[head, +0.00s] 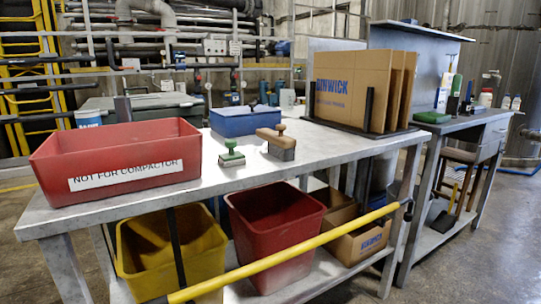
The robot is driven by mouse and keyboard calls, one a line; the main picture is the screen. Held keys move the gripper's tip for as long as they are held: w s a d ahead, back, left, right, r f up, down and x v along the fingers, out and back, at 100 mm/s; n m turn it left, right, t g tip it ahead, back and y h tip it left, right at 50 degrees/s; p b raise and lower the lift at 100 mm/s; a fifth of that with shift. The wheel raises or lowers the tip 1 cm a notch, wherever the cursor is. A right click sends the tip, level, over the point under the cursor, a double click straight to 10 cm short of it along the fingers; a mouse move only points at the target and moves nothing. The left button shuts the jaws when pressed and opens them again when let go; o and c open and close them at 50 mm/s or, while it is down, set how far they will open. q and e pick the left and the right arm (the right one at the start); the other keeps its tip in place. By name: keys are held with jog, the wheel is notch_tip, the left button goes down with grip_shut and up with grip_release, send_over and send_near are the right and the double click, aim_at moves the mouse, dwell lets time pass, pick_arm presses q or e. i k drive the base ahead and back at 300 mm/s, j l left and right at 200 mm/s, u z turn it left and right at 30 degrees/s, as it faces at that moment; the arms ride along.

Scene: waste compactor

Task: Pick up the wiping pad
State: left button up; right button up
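A flat green pad (432,117) lies on the left part of the grey side desk at the right; it looks like a wiping pad, but it is small in view. On the nearer metal table stand a green-handled block (231,154) and a wooden-handled block with a grey base (280,145); I cannot tell whether either is a wiping pad. Neither of my grippers is in view, and nothing touches these items.
A red bin labelled "NOT FOR COMPACTOR" (118,158), a blue box (245,121) and a rack of cardboard (352,87) stand on the metal table (210,184). A yellow bar (290,256) runs along its front. Bottles (486,98) stand on the side desk (468,122).

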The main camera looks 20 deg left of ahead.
aim_at(232, 158)
jog(key=u, duration=0.75)
jog(key=i+l, duration=0.35)
jog(key=l, duration=0.15)
